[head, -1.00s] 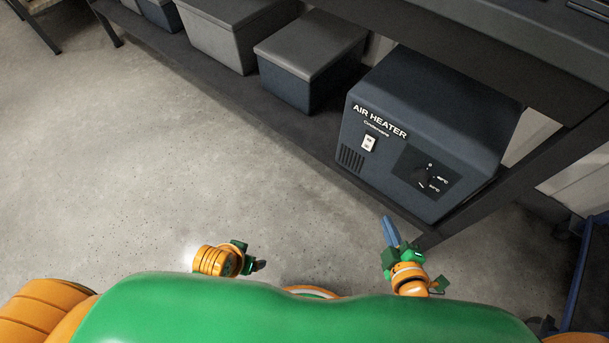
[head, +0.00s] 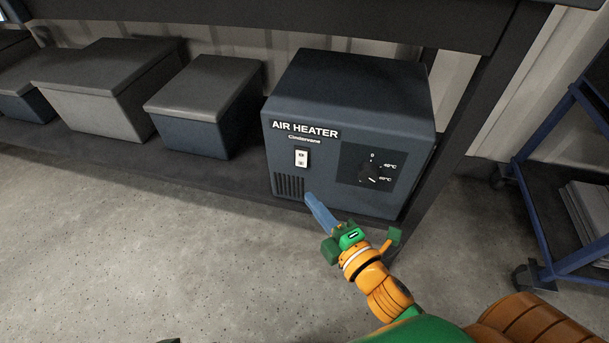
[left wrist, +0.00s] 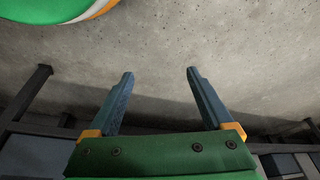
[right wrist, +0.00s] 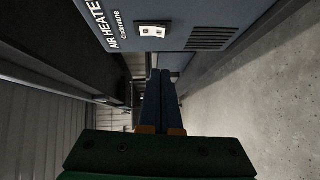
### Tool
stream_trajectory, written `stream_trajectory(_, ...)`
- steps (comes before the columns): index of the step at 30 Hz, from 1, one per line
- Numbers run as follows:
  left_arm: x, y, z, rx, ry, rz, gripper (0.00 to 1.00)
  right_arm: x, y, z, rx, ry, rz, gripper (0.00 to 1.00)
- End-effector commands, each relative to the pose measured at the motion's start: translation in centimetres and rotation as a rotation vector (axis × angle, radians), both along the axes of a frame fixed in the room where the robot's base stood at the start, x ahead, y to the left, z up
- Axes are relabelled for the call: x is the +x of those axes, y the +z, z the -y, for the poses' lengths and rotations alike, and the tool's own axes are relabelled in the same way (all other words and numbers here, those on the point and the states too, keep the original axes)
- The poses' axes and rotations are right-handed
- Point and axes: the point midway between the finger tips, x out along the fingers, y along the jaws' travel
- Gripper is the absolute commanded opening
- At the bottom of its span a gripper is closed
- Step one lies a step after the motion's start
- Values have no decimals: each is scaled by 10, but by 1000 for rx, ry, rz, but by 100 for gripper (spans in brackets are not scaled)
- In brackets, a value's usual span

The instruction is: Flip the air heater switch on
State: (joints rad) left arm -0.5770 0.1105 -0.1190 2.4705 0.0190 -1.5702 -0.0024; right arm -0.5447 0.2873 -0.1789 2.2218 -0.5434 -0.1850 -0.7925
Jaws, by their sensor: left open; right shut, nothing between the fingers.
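The dark blue-grey air heater (head: 345,95) stands on the low shelf in the head view. Its white rocker switch (head: 301,159) is on the front face under the label, above the vent, and also shows in the right wrist view (right wrist: 152,31). Contact with the heater cannot be told. My left gripper (left wrist: 160,75) is open and empty over bare floor in the left wrist view.
Lidded grey boxes (head: 205,90) stand left of the heater on the shelf. A dark table leg (head: 470,125) rises right of the heater. A blue cart (head: 545,190) stands at the far right. The floor (head: 150,250) in front is clear.

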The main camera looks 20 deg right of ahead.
Motion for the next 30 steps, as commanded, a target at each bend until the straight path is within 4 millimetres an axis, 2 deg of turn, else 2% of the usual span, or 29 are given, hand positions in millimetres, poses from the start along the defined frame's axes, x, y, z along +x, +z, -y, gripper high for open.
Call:
stream_trajectory(3, 22, 6, 5, -17, -7, 109, 85, 23, -3, -5, 0, 1, 5, 0)
stream_trajectory(9, 61, 24, 15, -51, -20, 316, 85, 52, -5, -10, 0, 1, 3, 0)
stream_trajectory(18, 108, 63, 30, -106, -39, 619, 85, 76, -10, 5, -2, 1, 0, 0)
stream_trajectory(24, 123, 84, 35, -130, -47, 740, 85, 84, -10, 10, -1, 0, -1, 0)
stream_trajectory(30, 126, 89, 36, -135, -48, 769, 85, 86, -10, 12, 0, 0, -1, 0)
